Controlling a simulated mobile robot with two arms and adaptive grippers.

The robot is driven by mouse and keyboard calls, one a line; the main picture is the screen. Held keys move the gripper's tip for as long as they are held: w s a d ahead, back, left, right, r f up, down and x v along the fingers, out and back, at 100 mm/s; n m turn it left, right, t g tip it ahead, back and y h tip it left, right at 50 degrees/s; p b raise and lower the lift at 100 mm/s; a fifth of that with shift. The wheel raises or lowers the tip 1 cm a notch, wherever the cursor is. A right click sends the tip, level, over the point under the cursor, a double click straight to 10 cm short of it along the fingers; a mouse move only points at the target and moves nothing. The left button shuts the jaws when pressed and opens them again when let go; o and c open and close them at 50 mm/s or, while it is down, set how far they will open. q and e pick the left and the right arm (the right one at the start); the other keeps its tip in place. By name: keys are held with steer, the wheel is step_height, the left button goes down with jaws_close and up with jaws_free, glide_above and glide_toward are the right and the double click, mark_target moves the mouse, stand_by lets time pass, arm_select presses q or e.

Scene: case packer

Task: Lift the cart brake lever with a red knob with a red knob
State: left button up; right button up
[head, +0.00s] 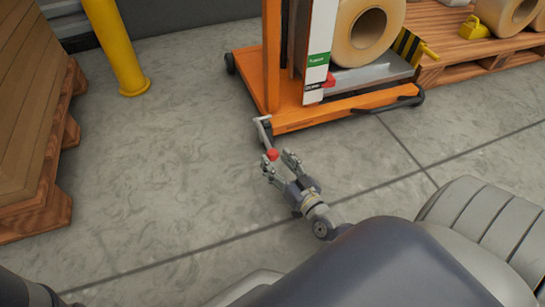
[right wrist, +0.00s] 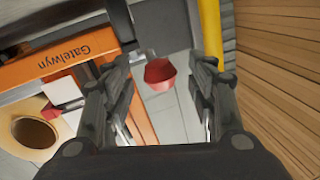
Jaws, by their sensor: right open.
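The red knob (head: 272,154) sits at the end of the grey brake lever (head: 262,132), which sticks out from the front left corner of the orange cart (head: 330,112). My right gripper (head: 279,164) is open, its fingertips close to the knob in the head view. In the right wrist view, the red knob (right wrist: 159,75) shows between the two spread fingers of the right gripper (right wrist: 165,90), nearer the left finger. I cannot tell whether a finger touches it. My left gripper is not in view.
A yellow post (head: 115,45) stands at the upper left. Stacked brown material on a wooden pallet (head: 45,205) is at the left. The cart carries a large tan roll (head: 362,32). Another pallet (head: 470,52) is at the upper right. The floor around the lever is clear.

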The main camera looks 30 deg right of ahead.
mark_target(265, 138)
steer(key=shift+w+d+b, duration=0.1)
steer(key=shift+w+b, duration=0.35)
steer(key=shift+w, duration=1)
steer(key=shift+c, duration=0.2)
